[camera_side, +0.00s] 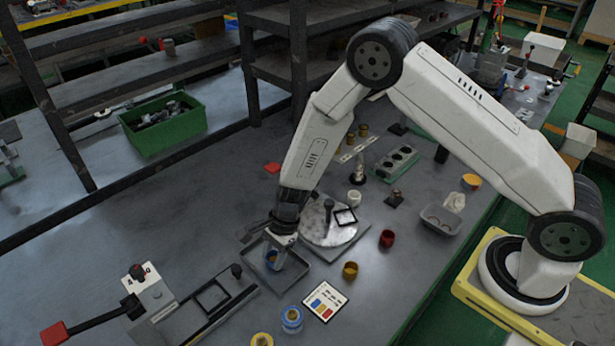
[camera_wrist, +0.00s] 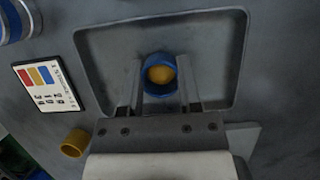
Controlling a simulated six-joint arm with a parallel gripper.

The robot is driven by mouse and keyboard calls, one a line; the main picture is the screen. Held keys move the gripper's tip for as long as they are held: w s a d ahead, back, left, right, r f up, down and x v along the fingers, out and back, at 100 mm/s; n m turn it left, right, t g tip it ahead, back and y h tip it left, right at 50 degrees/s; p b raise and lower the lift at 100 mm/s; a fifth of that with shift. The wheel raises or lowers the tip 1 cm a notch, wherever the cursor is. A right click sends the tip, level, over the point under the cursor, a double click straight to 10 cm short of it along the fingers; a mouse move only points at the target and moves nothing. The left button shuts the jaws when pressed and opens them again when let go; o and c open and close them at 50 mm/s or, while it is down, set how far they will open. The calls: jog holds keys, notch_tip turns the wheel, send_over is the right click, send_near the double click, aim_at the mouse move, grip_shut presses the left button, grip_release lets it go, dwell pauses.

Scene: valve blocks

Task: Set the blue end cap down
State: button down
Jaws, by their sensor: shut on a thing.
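The blue end cap (camera_wrist: 159,91) is a short blue ring between the two fingers of my gripper (camera_wrist: 160,88) in the wrist view. A yellow-orange round surface (camera_wrist: 160,73) shows inside the ring; I cannot tell whether it is part of the cap or a separate thing. My gripper is shut on the cap, over the shallow grey tray (camera_wrist: 225,35). In the side view the blue cap (camera_side: 271,261) is partly hidden by my gripper (camera_side: 277,258), which is inside the tray's outline. I cannot tell whether the cap touches the tray floor.
A card with coloured patches (camera_side: 325,300) and a blue-and-white round item (camera_side: 291,319) lie in front of the tray. A yellow cap (camera_side: 350,270) and a dark red cap (camera_side: 387,238) stand to its right. A round metal plate (camera_side: 318,232) sits close behind.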

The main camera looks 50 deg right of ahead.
jog(key=shift+c, duration=1.4)
grip_release()
jog(key=v, duration=1.2)
jog(key=shift+d+r, duration=0.1)
jog(key=shift+r, duration=0.05)
jog(key=s+d+r+n+t+h, duration=0.1)
jog(key=s+d+r+n+h, duration=0.1)
jog(key=s+d+r+n, duration=0.2)
jog(key=s+d+r+n+t+h, duration=0.1)
jog(key=s+d+r+n+h, duration=0.1)
jog(key=s+d+r+n, duration=0.2)
jog(key=shift+s+d+r+n+t, duration=0.25)
jog(key=shift+s+d+n, duration=1.4)
jog(key=shift+s+n, duration=2.35)
jog(key=shift+w+n, duration=1)
jog(key=shift+w, duration=0.1)
